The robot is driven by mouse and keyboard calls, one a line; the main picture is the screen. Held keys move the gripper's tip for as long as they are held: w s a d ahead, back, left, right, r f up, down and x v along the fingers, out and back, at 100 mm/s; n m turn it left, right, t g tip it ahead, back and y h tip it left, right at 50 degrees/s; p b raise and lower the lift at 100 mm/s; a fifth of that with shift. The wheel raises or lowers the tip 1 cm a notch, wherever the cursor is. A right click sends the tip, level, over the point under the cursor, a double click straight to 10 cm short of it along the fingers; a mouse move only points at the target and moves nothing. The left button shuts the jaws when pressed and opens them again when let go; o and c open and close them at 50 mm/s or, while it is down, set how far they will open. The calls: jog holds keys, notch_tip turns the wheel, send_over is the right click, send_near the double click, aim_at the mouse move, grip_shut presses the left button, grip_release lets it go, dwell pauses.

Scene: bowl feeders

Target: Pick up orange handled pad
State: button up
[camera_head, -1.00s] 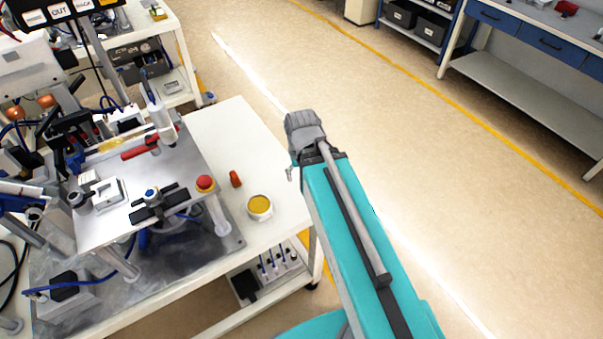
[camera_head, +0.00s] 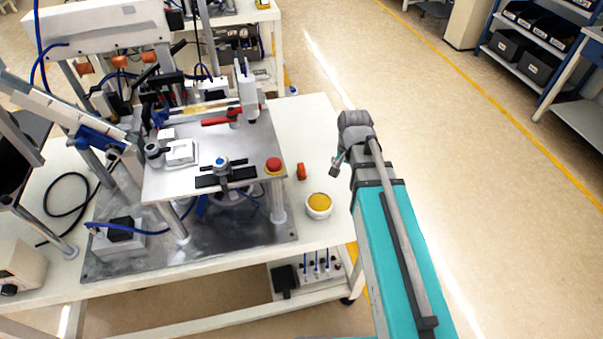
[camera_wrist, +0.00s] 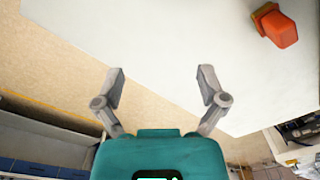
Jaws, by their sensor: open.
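The orange handled pad (camera_head: 301,171) is a small orange block on the white table, right of the machine plate and just above a round white pot. In the wrist view the orange handled pad (camera_wrist: 276,27) is at the top right, on the white table top. My gripper (camera_wrist: 160,82) is open and empty in the wrist view, its two grey fingers apart. The pad is beyond the fingers and to their right, not between them. In the head view my gripper (camera_head: 336,166) shows small at the arm's end, right of the pad and beside the table's right edge.
The white pot with yellow contents (camera_head: 319,204) stands near the pad. The machine plate (camera_head: 255,150) with a red button (camera_head: 274,166) rises to the left. The white table (camera_head: 300,115) is clear behind the pad. Open floor (camera_head: 440,150) lies to the right.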

aim_at(301, 166)
jog(key=shift+w+a+m+g, duration=0.1)
jog(key=shift+w+a+m, duration=0.85)
jog(key=shift+a+m, duration=0.9)
jog(key=shift+w+a+m+g, duration=0.1)
jog(key=shift+w+a+m, duration=1.05)
jog(key=shift+a, duration=1.3)
jog(key=shift+w+a+m+g, duration=0.1)
jog(key=shift+w+a+m, duration=0.65)
jog(key=shift+a+m, duration=1.2)
jog(key=shift+a+f+n, duration=0.1)
jog(key=shift+a+n, duration=0.05)
jog(key=shift+n, duration=0.1)
jog(key=shift+f+b, duration=1.1)
jog(key=shift+b, duration=0.05)
jog(key=shift+f, duration=0.15)
jog(key=f+b, duration=0.5)
jog(key=shift+w+a, duration=0.1)
jog(key=shift+a, duration=0.1)
jog(key=shift+r, duration=0.1)
grip_shut()
